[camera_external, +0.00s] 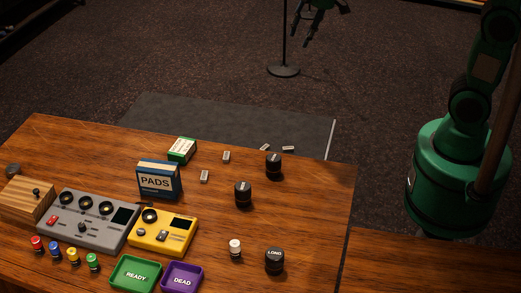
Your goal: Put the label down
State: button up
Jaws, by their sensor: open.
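My gripper (302,38) shows at the top edge, partly cut off, beyond the far side of the desk. Its dark fingers point down and are apart, and I see nothing between them. No loose label can be made out for certain. Small pale pieces lie on the desk: one (226,156) near the green-and-white box, one (204,176) right of the PADS box, and two (264,147) (288,148) near the far edge. Black canisters (273,166) (243,195) stand to their right, with another marked LONG (274,261) at the front.
The wooden desk (320,205) also holds a PADS box (158,180), a green-and-white box (181,150), grey (88,222) and yellow (163,232) consoles, and READY (135,275) and DEAD (182,278) trays. A thin stand (283,70) is on the floor. The desk's right side is clear.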

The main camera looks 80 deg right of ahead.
jog(key=s+a+r+m, duration=0.1)
jog(key=s+a, duration=0.1)
jog(key=s, duration=0.6)
jog(key=s+a+r+m+t, duration=0.1)
jog(key=s+a+r+m, duration=0.1)
jog(key=s, duration=0.6)
jog(key=s+a+r+m+t, duration=0.1)
jog(key=s+a, duration=0.3)
jog(key=s, duration=0.4)
jog(key=shift+s+a+r+m+y, duration=0.15)
jog(key=shift+a+r+m+y, duration=0.15)
jog(key=shift+m, duration=0.1)
jog(key=shift+f, duration=0.1)
jog(key=shift+f+b, duration=1.3)
jog(key=shift+b, duration=0.15)
dwell(3.6)
